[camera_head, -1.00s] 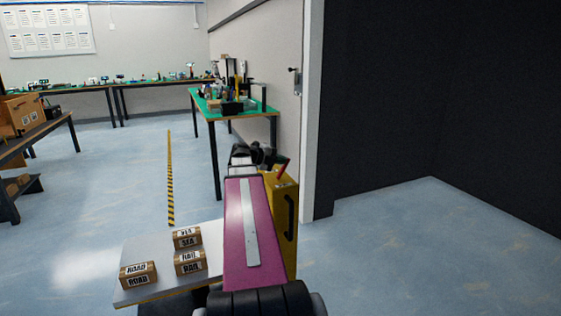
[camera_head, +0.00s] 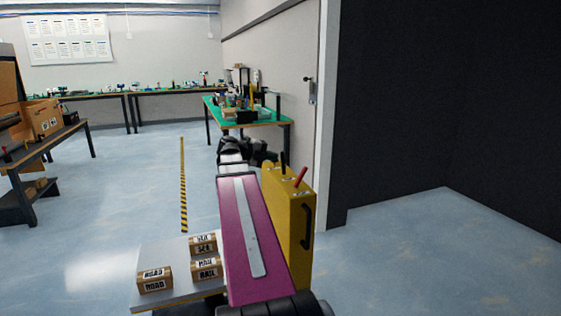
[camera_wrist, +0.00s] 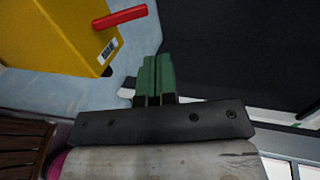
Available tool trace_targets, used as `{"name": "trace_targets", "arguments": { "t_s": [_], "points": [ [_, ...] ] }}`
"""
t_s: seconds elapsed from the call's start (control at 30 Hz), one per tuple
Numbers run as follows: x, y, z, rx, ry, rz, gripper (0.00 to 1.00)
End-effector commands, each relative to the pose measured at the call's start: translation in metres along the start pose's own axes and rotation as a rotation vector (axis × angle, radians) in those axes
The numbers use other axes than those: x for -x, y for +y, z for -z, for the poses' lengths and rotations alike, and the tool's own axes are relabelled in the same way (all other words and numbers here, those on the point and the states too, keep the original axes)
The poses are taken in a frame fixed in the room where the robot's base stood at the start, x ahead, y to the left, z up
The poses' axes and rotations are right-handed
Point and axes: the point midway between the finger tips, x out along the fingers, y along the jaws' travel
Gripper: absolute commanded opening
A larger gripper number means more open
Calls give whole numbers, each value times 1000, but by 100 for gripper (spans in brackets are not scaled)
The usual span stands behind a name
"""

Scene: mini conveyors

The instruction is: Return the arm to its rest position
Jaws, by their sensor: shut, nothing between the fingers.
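My gripper (camera_wrist: 155,78) shows in the wrist view with its green fingers together and nothing between them. In the head view my magenta arm link reaches forward from the bottom edge, and the dark wrist lies at its far end; the fingertips are too hidden there to make out. A yellow case (camera_head: 288,215) with a black handle and a red lever stands just right of my arm. The case also shows at the upper left of the wrist view (camera_wrist: 62,35), apart from the fingers.
A grey tray (camera_head: 165,258) left of my arm carries small boxes labelled ROAD (camera_head: 155,280), RAIL (camera_head: 206,268) and SEA (camera_head: 203,245). A green-topped bench (camera_head: 270,122) stands ahead. A dark wall (camera_head: 440,100) is at right. A bench (camera_head: 60,143) with cartons stands at left. Floor between is open.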

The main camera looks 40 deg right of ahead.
Motion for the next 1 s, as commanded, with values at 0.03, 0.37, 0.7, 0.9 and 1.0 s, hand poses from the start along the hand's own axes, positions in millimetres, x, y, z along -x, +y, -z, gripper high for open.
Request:
{"name": "trace_targets", "arguments": {
  "t_s": [0.03,0.37,0.7,0.9,1.0],
  "points": [
    [4,-1,0,0,-1,0,0],
    [8,-2,0,1,0,0,0],
    [8,-2,0,1,-2,2,0],
    [16,-1,-16,24,-108,86,0],
    [29,2,-36,59,-236,184,0]
  ]
}}
